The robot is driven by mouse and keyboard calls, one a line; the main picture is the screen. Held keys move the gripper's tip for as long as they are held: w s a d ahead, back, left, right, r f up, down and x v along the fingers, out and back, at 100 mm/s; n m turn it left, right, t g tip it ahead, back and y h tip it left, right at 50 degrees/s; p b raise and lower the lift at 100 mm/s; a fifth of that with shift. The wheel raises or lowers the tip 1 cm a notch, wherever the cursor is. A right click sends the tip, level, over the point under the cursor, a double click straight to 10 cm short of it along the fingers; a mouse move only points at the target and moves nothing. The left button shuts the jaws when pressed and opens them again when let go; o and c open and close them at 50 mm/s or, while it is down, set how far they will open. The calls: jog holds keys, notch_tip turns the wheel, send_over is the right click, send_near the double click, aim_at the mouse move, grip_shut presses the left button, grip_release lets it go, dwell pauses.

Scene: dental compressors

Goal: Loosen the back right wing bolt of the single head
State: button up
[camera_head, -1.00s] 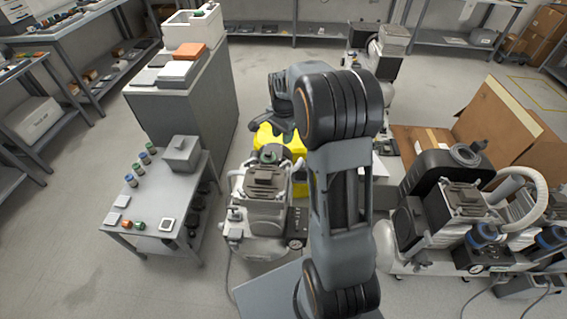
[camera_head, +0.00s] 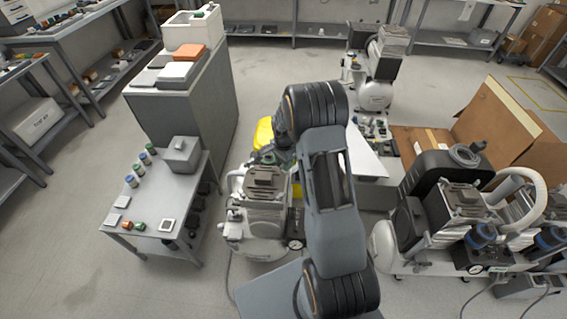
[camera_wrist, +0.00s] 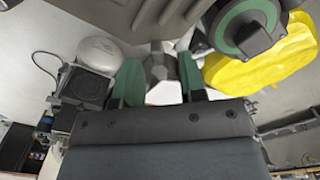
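The single-head compressor (camera_head: 262,183) stands in the middle of the head view, with a dark ribbed head on top and a pale tank below. My arm covers its right side, and the back right wing bolt cannot be made out in the head view. In the wrist view my gripper (camera_wrist: 160,82) shows two green-padded fingers standing apart. A grey faceted piece (camera_wrist: 160,62) shows between the fingertips; I cannot tell whether it is the wing bolt or whether the fingers touch it. A large round green-and-grey part (camera_wrist: 245,28) is at the upper right.
A yellow object (camera_head: 264,131) is behind the compressor and shows at the right in the wrist view (camera_wrist: 270,62). A small grey table (camera_head: 190,190) with jars and parts is on the left. A larger compressor (camera_head: 460,205) and cardboard boxes (camera_head: 510,125) are on the right.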

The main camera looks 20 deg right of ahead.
jog(key=shift+f, duration=0.4)
grip_shut()
